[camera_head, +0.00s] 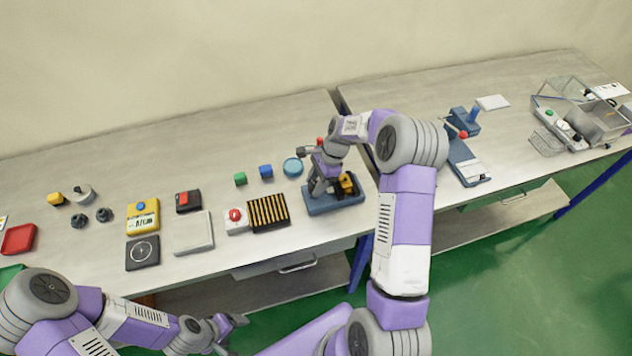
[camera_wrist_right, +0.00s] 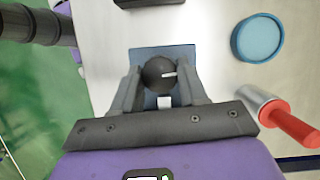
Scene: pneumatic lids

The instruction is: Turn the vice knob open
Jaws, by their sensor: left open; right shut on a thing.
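The vice has a blue base (camera_head: 336,204) and stands near the front edge of the left bench, with a yellow block (camera_head: 347,184) at its right part. My right gripper (camera_head: 318,186) reaches down over its left part and hides the knob there. In the right wrist view the round black knob (camera_wrist_right: 158,72) with a white mark line sits between the two fingers (camera_wrist_right: 158,88). The fingers are shut on it from both sides. The white mark points right. My left gripper (camera_head: 236,325) is open and empty, low in front of the bench.
A red handle (camera_wrist_right: 292,124) is close to the right gripper in the wrist view. A gap separates the two benches.

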